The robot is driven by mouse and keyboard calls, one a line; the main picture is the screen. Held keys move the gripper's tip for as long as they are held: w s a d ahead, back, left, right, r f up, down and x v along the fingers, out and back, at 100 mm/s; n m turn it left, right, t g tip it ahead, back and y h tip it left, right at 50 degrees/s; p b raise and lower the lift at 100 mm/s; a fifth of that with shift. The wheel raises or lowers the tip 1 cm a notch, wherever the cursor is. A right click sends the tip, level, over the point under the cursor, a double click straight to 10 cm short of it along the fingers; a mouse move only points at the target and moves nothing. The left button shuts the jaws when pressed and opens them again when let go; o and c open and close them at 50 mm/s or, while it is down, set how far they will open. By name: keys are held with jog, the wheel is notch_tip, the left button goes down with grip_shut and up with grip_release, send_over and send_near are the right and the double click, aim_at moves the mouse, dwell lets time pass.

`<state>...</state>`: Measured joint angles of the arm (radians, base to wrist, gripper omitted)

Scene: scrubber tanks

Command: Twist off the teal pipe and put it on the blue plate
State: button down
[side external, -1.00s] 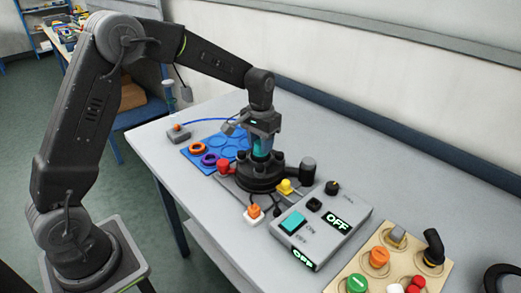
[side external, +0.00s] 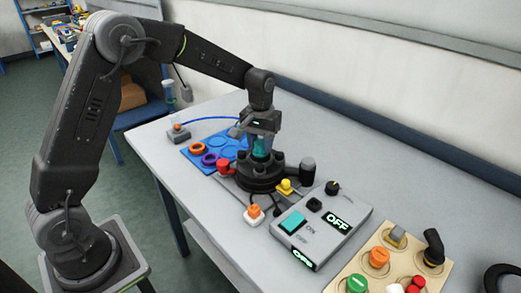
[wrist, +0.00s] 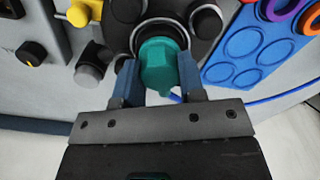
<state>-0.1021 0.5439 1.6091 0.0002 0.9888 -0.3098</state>
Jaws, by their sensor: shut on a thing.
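The teal pipe (side external: 261,147) stands upright on the black round scrubber base (side external: 260,177). In the wrist view the teal pipe (wrist: 159,62) sits between the two fingers, with its lower end at the black base. My gripper (side external: 262,143) is shut on the pipe from above; it also shows in the wrist view (wrist: 158,75). The blue plate (side external: 215,150) lies flat behind and left of the base, with round outlines on it. In the wrist view the blue plate (wrist: 250,55) is at the upper right.
An orange ring (side external: 198,149) and a purple ring (side external: 209,159) lie on the blue plate. Red (side external: 223,167) and yellow (side external: 286,186) parts flank the base.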

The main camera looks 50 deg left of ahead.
jog(key=c, duration=0.6)
grip_release()
jog(key=shift+c, duration=0.2)
jog(key=shift+o, duration=0.4)
jog(key=o, duration=0.6)
jog(key=shift+c, duration=0.2)
jog(key=shift+r, duration=3.5)
